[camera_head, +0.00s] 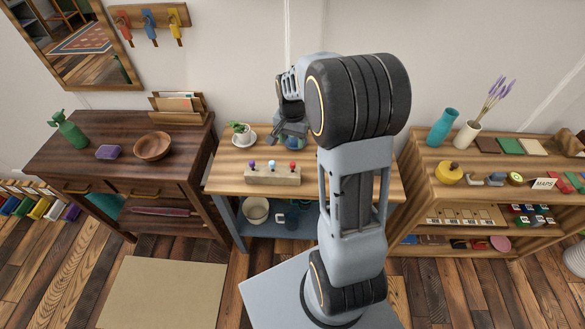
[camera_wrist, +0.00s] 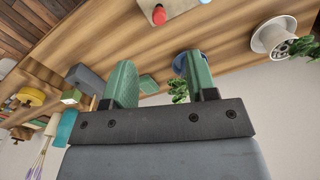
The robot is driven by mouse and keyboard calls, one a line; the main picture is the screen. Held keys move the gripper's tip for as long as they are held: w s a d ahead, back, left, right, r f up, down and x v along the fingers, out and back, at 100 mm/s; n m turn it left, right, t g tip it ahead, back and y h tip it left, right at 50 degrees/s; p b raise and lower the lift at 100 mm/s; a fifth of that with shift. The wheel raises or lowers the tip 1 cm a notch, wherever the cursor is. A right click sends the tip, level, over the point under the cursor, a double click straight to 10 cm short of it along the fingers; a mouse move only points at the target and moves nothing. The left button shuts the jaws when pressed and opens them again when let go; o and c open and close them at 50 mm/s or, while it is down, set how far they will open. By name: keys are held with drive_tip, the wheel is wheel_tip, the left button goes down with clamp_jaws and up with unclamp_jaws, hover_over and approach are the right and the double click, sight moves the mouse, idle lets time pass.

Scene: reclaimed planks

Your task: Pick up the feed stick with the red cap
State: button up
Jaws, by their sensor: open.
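The feed stick with the red cap (camera_head: 292,166) stands upright at the right end of a pale wooden block (camera_head: 272,177) on the middle table. Sticks with a purple cap (camera_head: 252,163) and a pale blue cap (camera_head: 272,163) stand to its left in the block. In the wrist view the red cap (camera_wrist: 158,17) shows near the top edge, beyond the fingertips and apart from them. My gripper (camera_wrist: 164,72) is open, with green finger pads spread and no stick between them. In the head view my gripper (camera_head: 286,135) is above the table, behind the block, partly hidden by my arm.
A potted plant (camera_head: 242,134) on a white saucer stands left of my gripper. More greenery (camera_wrist: 180,90) and a partly hidden blue thing (camera_wrist: 180,63) show near the fingers. A bowl (camera_head: 255,211) and a dark mug (camera_head: 291,218) sit on the lower shelf. The table front is clear.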

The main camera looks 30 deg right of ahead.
sight(292, 163)
wheel_tip(292, 163, down, 8)
drive_tip(key=shift+w+d+f, duration=0.1)
drive_tip(key=shift+f, duration=0.15)
drive_tip(key=shift+f+p, duration=0.55)
drive_tip(key=shift+f, duration=2.15)
clamp_jaws()
